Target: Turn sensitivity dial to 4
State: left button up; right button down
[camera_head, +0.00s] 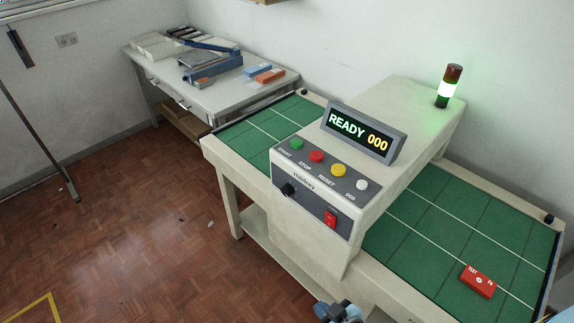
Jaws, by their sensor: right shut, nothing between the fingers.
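The sensitivity dial (288,190) is a small black knob at the left of the dark lower panel on the machine's front. Its scale and pointer are too small to read. My right gripper (339,312) shows only in part at the bottom edge, blue and grey, below and to the right of the dial and well apart from it. It is shut and empty. My left gripper is not in view.
Green, red, yellow and white buttons (338,170) sit above the dial, and a red switch (330,219) to its right. The display (358,132) reads READY 000. A red test block (478,281) lies on the green belt (430,230). A side table (225,95) stands behind.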

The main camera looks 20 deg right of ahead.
aim_at(287, 189)
jog(key=z, duration=1.45)
jog(key=i+j+z, duration=0.1)
jog(key=j+z, duration=0.5)
jog(key=z, duration=0.2)
jog(key=j+z, duration=0.55)
jog(key=j, duration=0.15)
jog(key=k+j+z, duration=0.1)
jog(key=j+z, duration=0.15)
jog(key=k+j+z, duration=0.2)
jog(key=j, duration=0.2)
jog(key=k+j, duration=0.1)
jog(key=j, duration=0.25)
jog(key=k+j+z, duration=0.1)
jog(key=j, duration=0.3)
jog(key=k+j, duration=0.15)
jog(key=j, duration=0.2)
jog(key=k+j, duration=0.15)
jog(key=j, duration=0.25)
jog(key=k+j+z, duration=0.1)
jog(key=j, duration=0.25)
